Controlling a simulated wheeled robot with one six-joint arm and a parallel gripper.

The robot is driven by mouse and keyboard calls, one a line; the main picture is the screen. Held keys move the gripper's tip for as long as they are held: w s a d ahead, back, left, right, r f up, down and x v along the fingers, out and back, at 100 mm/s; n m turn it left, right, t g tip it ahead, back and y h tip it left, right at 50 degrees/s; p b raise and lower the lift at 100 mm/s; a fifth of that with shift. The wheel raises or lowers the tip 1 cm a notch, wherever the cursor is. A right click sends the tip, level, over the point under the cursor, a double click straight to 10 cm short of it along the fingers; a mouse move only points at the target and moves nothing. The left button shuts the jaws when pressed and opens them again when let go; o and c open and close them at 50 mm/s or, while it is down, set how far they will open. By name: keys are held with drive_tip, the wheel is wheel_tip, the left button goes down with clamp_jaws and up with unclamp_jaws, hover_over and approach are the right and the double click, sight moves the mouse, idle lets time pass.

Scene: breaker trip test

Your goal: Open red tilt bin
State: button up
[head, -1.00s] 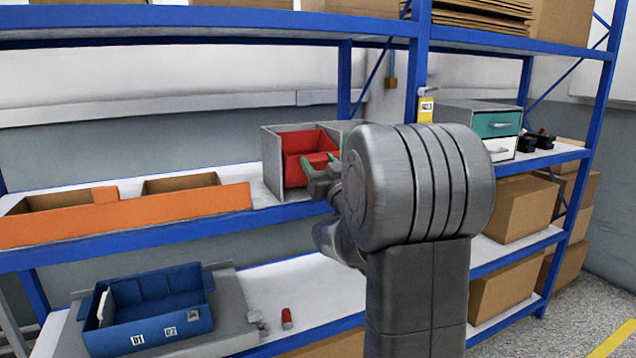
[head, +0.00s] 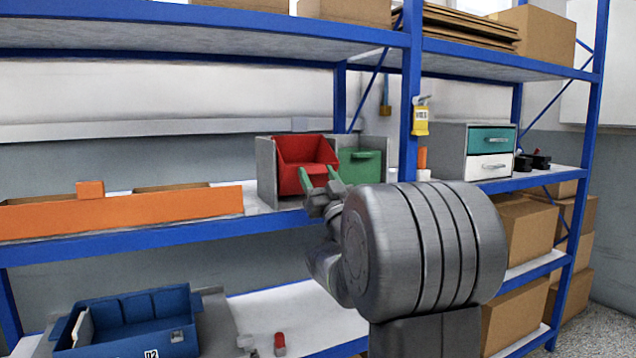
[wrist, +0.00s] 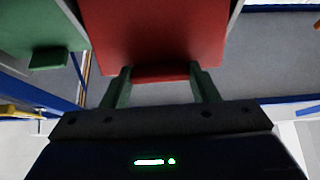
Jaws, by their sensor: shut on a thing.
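The red tilt bin (head: 300,149) sits in a grey housing (head: 266,172) on the middle shelf. It leans forward out of the housing, and its open top and inside show in the head view. My gripper (head: 318,173) is at the bin's front, its two green fingers pointing at it. In the wrist view the fingers (wrist: 160,88) are on both sides of the red handle (wrist: 160,74), shut on it. The bin's red front (wrist: 155,35) fills the upper middle there. My arm hides the lower right of the housing in the head view.
A green bin (head: 360,166) stands upright right beside the red one. An orange tray (head: 120,217) lies to the left. A drawer unit (head: 453,150) is at the right, past a blue post (head: 408,100). A blue bin (head: 125,322) is on the lower shelf.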

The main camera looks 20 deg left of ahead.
idle(0.3)
drive_tip(key=o, duration=1.4)
drive_tip(key=v, duration=1.4)
drive_tip(key=shift+b, duration=0.45)
drive_tip(key=shift+w, duration=0.15)
drive_tip(key=p+x, duration=0.1)
drive_tip(key=x, duration=1.3)
drive_tip(key=shift+d, duration=0.1)
